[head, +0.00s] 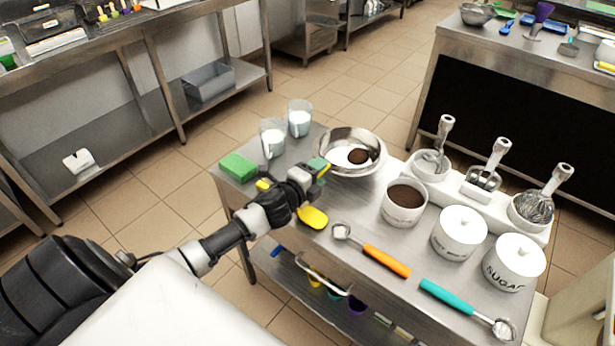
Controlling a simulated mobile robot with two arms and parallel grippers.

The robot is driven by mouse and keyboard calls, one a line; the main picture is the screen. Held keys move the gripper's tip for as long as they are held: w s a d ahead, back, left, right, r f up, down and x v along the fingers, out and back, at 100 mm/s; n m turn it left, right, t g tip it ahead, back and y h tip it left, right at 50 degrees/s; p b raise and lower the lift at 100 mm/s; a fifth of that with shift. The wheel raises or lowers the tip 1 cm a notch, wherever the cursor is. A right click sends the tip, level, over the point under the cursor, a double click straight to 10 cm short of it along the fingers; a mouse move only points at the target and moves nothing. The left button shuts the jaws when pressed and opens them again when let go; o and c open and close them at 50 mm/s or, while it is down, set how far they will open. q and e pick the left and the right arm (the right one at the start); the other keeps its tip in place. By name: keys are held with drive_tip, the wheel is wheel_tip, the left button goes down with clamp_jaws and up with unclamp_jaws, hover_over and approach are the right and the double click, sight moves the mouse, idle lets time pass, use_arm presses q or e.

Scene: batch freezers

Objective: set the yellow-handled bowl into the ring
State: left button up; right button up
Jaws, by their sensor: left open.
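A shiny metal bowl (372,138) stands upright near the back of the metal table, with white and dark brown contents inside. My left gripper (318,170) is open beside this yellow piece and the bowl's near left side. I cannot tell whether the fingers touch or surround it. I cannot make out a separate ring; the bowl's underside is hidden. My right gripper is not in view.
Two glasses (273,140) and a green sponge (237,167) stand left of the bowl. White pots (403,205), an orange-handled scoop (385,260) and a teal-handled scoop (450,297) occupy the right. Upright tools stand in a white holder (475,190).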

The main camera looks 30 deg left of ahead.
use_arm(q)
drive_tip(key=s+r+b, duration=0.1)
drive_tip(key=s, duration=0.9)
drive_tip(key=shift+a, duration=0.4)
